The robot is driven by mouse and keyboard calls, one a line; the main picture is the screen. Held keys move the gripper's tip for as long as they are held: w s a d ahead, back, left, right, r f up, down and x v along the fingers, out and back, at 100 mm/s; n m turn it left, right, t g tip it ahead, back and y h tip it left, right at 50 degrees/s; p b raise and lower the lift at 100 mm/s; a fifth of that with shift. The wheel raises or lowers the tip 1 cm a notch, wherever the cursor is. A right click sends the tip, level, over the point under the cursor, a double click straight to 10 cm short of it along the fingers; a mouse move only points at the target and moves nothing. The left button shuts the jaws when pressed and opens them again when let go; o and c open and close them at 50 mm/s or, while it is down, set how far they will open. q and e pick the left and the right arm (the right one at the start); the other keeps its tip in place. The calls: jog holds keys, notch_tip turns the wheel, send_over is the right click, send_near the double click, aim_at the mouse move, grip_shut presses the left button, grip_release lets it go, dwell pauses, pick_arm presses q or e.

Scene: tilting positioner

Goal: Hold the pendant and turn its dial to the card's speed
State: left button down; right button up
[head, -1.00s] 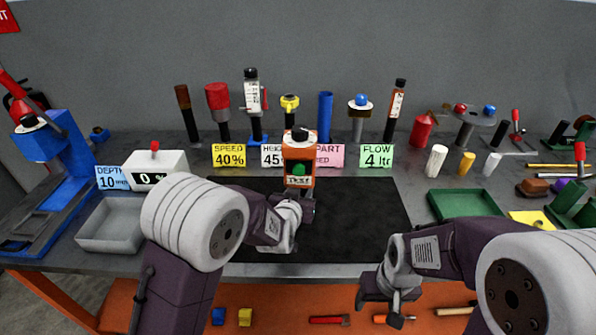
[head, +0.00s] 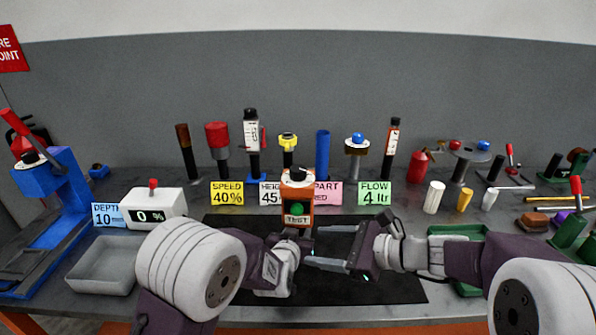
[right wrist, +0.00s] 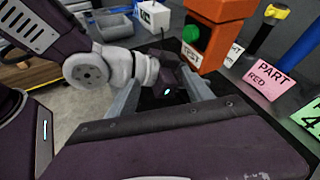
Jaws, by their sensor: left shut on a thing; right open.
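The pendant (head: 298,205) is an orange box held upright over the black mat, with a green button and a TEST label on its front. Its black dial (head: 297,175) sits on a white disc on top. My left gripper (head: 299,235) is shut on the pendant's lower part. My right gripper (head: 318,247) is open and empty, pointing left, below and just right of the pendant. In the right wrist view the pendant (right wrist: 212,30) is beyond the open fingers, its dial out of frame. The yellow speed card (head: 227,193) reads 40%. The white display box (head: 153,208) reads 0 %.
Other cards stand in the row, including the pink part card (head: 328,193) and green flow card (head: 374,193), with upright tools behind. A grey tray (head: 103,265) is at left, a green tray (head: 458,231) at right. The black mat (head: 400,275) is bare around my arms.

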aim_at(298, 168)
jog(key=w+d+r+m+t+y, duration=0.25)
jog(key=w+r+m+t, duration=0.3)
jog(key=r, duration=0.55)
jog(key=shift+h, duration=0.35)
jog(key=x, duration=1.1)
jog(key=shift+w+f, duration=0.2)
jog(key=shift+w, duration=0.25)
grip_shut()
jog(key=shift+n+g, duration=0.25)
jog(key=n+g+y, duration=0.1)
jog(key=g, duration=0.1)
jog(key=n+g+y, duration=0.1)
jog(key=n+g, duration=0.1)
jog(key=shift+w+d+y, duration=0.1)
jog(key=shift+w+y, duration=0.05)
jog(key=shift+y, duration=0.25)
jog(key=n+g+y, duration=0.1)
jog(key=n+g, duration=0.1)
jog(key=g, duration=0.2)
jog(key=n+g, duration=0.3)
jog(key=shift+r+g+y, duration=0.1)
jog(key=shift+g+y, duration=0.3)
pick_arm(q)
jog(key=shift+f, duration=0.1)
pick_arm(e)
jog(key=shift+n+g, duration=0.4)
jog(key=shift+g, duration=0.1)
